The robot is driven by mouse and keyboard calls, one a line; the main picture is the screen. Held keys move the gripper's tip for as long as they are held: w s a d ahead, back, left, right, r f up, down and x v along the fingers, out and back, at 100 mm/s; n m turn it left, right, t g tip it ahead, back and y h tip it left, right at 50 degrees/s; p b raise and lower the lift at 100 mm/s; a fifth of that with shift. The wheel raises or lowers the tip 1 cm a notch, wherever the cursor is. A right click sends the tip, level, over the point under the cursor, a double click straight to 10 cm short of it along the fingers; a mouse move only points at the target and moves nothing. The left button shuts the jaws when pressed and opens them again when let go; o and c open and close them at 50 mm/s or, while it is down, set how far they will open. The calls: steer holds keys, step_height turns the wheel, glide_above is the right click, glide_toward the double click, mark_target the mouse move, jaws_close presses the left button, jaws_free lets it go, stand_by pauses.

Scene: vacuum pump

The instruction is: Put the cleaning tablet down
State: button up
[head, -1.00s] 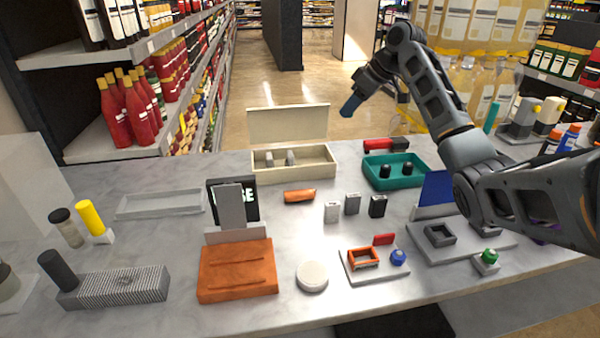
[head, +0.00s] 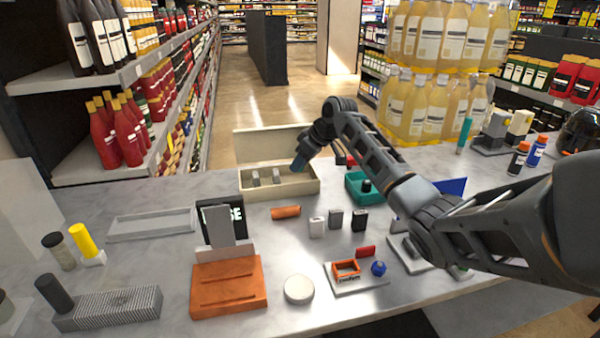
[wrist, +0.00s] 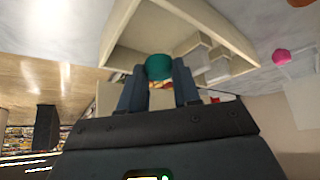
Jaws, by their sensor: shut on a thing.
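My gripper (head: 299,164) is over the right part of an open cream box (head: 290,190), pointing down at it. In the wrist view its two fingers (wrist: 158,88) are shut on a small teal round piece (wrist: 158,66), which I take to be the cleaning tablet. The tablet is at the fingertips, near the inside of the cream box (wrist: 116,32). I cannot tell whether it touches the box floor. Two pale grey blocks (head: 276,176) stand in the left and middle of the box. In the head view the tablet is hidden by the fingers.
The box's raised lid (head: 265,145) stands behind it. A teal tray (head: 352,192) with dark pieces is to the right, partly behind my arm. An orange cylinder (head: 286,212) and several small blocks (head: 335,219) are in front. Bare counter (head: 260,240) lies between them.

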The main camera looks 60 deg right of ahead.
mark_target(302, 170)
steer(key=shift+f+p, duration=0.35)
steer(key=shift+f, duration=1.7)
steer(key=shift+f, duration=0.2)
steer(key=o, duration=0.7)
steer(key=shift+r, duration=0.3)
steer(key=v, duration=1.1)
steer(key=shift+s+r+b, duration=0.2)
steer(key=shift+r+b, duration=0.15)
steer(key=shift+b, duration=0.05)
